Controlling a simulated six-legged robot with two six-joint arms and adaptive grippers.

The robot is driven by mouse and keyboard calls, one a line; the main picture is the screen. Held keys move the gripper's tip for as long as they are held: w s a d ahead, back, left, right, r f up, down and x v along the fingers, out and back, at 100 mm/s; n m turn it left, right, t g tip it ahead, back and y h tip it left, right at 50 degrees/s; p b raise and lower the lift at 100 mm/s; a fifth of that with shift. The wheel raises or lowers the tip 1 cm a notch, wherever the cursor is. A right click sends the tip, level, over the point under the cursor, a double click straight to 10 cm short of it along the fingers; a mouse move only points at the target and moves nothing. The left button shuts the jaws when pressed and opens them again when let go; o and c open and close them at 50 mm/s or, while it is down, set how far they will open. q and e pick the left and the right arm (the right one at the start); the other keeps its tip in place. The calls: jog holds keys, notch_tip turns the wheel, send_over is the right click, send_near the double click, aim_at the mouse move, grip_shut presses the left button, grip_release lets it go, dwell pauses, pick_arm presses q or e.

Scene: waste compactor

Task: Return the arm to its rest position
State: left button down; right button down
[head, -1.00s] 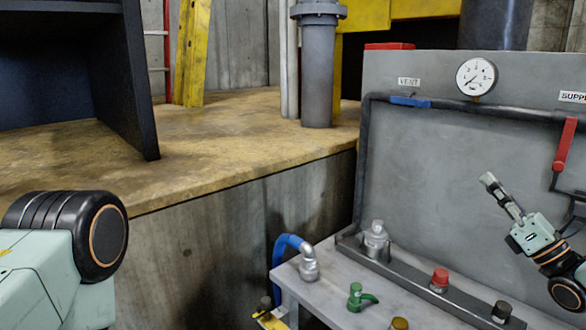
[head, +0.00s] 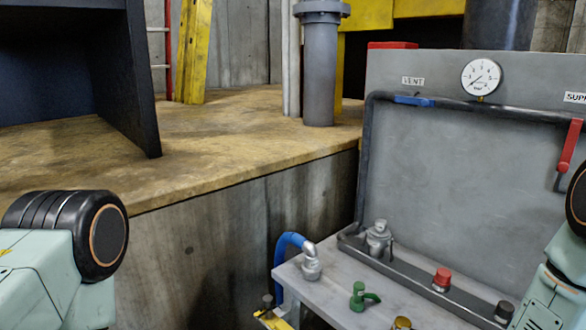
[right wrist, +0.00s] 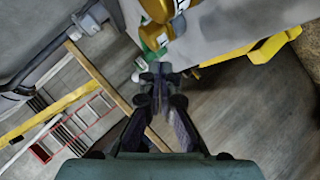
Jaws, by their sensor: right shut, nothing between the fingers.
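My right arm (head: 548,300) shows at the right edge of the head view, with its links folded upright beside the bench. Its gripper is outside that view. In the right wrist view my right gripper (right wrist: 160,74) is shut and empty, with its fingertips together in open space above the floor. My left arm (head: 60,255) shows at the lower left of the head view, only as a pale green link and a black joint. The left gripper is not in view.
The grey bench (head: 340,307) carries a blue hose (head: 287,243), a green valve (head: 360,296) and a red knob (head: 442,279). Behind it stands a grey panel with a gauge (head: 481,77), a blue lever (head: 414,101) and a red lever (head: 570,146).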

jog(key=s+a+f+m+g+h, duration=0.1)
jog(key=s+f+m+g, duration=0.3)
jog(key=s, duration=0.3)
jog(key=s+a+f+m+g, duration=0.1)
jog(key=s+f+m+g, duration=0.15)
jog(key=s+f, duration=0.4)
jog(key=s+m+g+h, duration=0.2)
jog(key=s+m+g, duration=0.55)
jog(key=s, duration=1.45)
notch_tip(320, 180, down, 13)
jog(key=w+t+b, duration=0.1)
jog(key=b, duration=1.1)
jog(key=shift+f+m+t+b, duration=0.15)
jog(key=shift+m+t+b, duration=0.15)
jog(key=shift+m+t, duration=0.1)
jog(key=shift+w+d, duration=0.1)
